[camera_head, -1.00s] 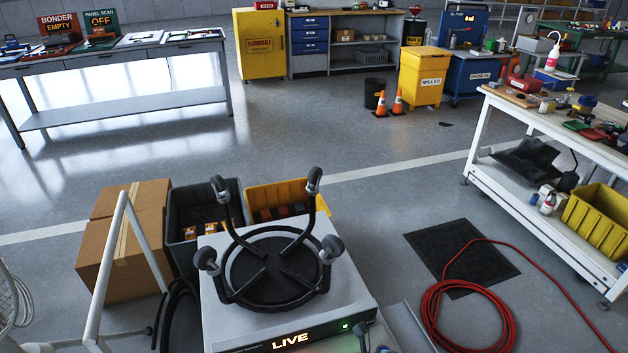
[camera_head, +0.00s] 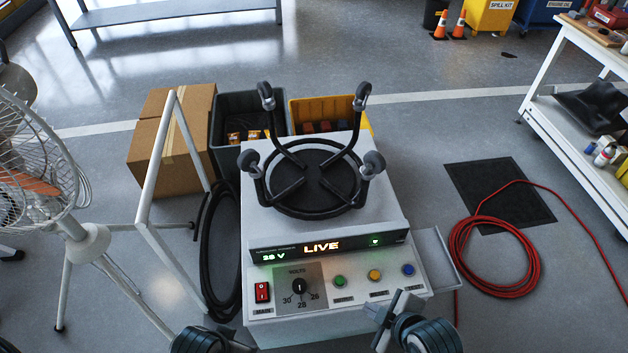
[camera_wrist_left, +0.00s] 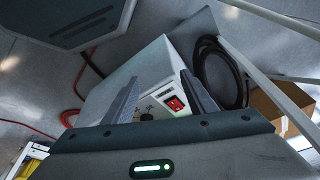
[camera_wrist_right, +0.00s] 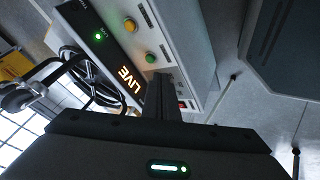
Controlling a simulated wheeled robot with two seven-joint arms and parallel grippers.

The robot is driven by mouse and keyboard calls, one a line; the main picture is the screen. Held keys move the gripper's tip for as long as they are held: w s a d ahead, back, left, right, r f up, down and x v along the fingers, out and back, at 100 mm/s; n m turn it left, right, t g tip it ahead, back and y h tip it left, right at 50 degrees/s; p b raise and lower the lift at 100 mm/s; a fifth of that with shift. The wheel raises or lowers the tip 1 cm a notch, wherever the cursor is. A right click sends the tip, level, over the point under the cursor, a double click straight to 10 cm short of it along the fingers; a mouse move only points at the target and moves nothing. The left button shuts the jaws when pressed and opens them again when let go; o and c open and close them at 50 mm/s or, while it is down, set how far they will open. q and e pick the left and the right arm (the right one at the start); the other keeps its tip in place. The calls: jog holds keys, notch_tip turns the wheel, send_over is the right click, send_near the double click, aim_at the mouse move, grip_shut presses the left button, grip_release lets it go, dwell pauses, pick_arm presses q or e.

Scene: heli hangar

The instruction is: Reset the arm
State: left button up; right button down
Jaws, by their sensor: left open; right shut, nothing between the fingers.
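The ground power unit (camera_head: 330,285) is a pale box with a lit LIVE display, a red MAIN switch (camera_head: 262,291), a VOLTS knob (camera_head: 299,287), and green, amber and blue buttons. My right gripper (camera_head: 398,312) is in front of the panel's lower right; in the right wrist view its fingers (camera_wrist_right: 160,95) are shut with nothing between them. My left gripper (camera_head: 222,340) shows only partly at the bottom edge, below the panel's left side. In the left wrist view its fingers (camera_wrist_left: 162,92) are apart, with the red switch (camera_wrist_left: 175,104) seen between them.
A black ring with upright padded arms (camera_head: 315,178) sits on the unit's top. A white fan (camera_head: 35,160) and white frame (camera_head: 158,170) stand left. Cardboard boxes (camera_head: 172,140) and bins are behind. A red hose coil (camera_head: 490,255) lies right on the floor.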

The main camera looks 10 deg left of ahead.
pick_arm(q)
jog(key=w+v, duration=0.1)
jog(key=v, duration=0.6)
pick_arm(e)
jog(key=s+d+r+m+g+h, duration=0.15)
jog(key=s+d+m+h, duration=0.25)
jog(key=s+d+m, duration=1)
pick_arm(q)
jog(key=w+d+f+t+h+p, duration=0.1)
jog(key=d+f+t+p, duration=0.1)
jog(key=f, duration=2.9)
jog(key=shift+d+f, duration=0.2)
jog(key=shift+d, duration=0.35)
pick_arm(e)
jog(key=w+a+f, duration=0.1)
jog(key=f, duration=1.5)
jog(key=w+a+f+n+t+y, duration=0.1)
jog(key=a+f, duration=0.1)
jog(key=f, duration=1.4)
jog(key=shift+w, duration=0.35)
pick_arm(q)
jog(key=shift+w, duration=0.1)
pick_arm(e)
jog(key=shift+r, duration=0.1)
pick_arm(q)
jog(key=shift+d, duration=0.1)
